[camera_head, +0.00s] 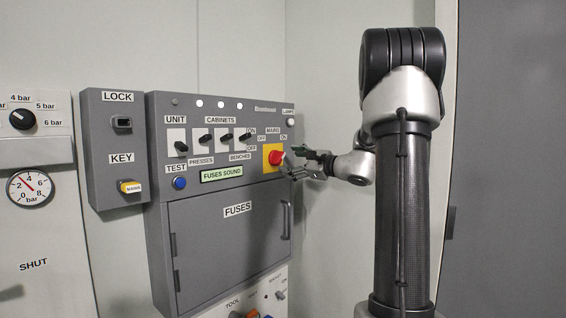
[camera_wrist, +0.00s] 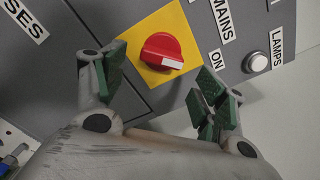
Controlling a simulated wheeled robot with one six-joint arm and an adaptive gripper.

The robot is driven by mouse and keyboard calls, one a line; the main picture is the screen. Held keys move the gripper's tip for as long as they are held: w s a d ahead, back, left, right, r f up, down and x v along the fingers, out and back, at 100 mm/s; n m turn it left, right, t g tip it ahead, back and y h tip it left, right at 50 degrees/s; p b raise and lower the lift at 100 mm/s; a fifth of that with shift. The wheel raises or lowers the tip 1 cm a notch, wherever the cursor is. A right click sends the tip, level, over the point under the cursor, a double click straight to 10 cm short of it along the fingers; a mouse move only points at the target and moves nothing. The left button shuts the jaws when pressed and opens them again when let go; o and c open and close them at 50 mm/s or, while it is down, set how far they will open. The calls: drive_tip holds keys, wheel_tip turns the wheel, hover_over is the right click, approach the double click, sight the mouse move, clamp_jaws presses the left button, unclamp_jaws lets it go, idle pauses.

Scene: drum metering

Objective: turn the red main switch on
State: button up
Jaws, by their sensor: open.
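The red main switch (camera_head: 274,157) is a rotary knob on a yellow plate at the right of the grey panel. In the wrist view the red knob (camera_wrist: 162,48) is fully visible. Its white-marked end points towards the lower right, on the side of the ON label (camera_wrist: 216,60). My gripper (camera_head: 308,164) is just right of the knob in the head view. In the wrist view my gripper (camera_wrist: 163,78) is open and empty, with green pads apart on either side; the knob lies ahead of the gap, and I see no contact.
The panel carries several black cabinet switches (camera_head: 223,138), a blue TEST button (camera_head: 180,183) and a FUSES SOUND display (camera_head: 222,173). A LAMPS button (camera_wrist: 256,62) sits close to the knob. Below is the fuses door with its handle (camera_head: 287,220). A lock and key box (camera_head: 118,150) is left.

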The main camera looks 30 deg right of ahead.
drive_tip(key=v, duration=0.6)
drive_tip(key=shift+s, duration=0.35)
drive_tip(key=shift+d, duration=0.1)
